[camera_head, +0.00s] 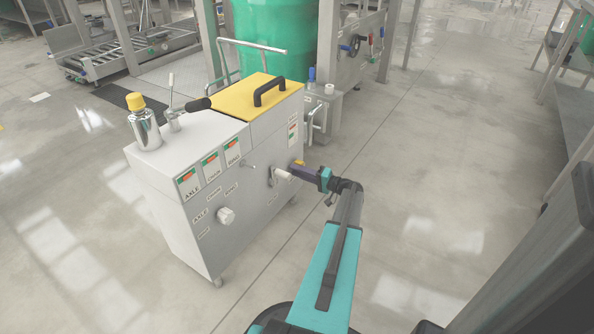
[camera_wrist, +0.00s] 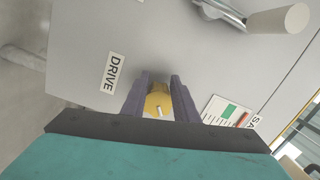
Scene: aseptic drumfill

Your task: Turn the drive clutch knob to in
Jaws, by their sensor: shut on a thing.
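The yellow knob (camera_wrist: 158,101) sits on the grey side panel of the cart, beside a DRIVE label (camera_wrist: 112,73). A short pale mark shows on its face. The purple fingers of my gripper (camera_wrist: 158,100) lie on both sides of the knob and are shut on it.
A crank with a pale handle (camera_wrist: 278,19) sticks out of the same panel near my gripper. The wheeled cart (camera_head: 165,190) also carries a white knob (camera_head: 226,215), label plates and a yellow lid (camera_head: 240,98). A green drum (camera_head: 275,38) stands behind.

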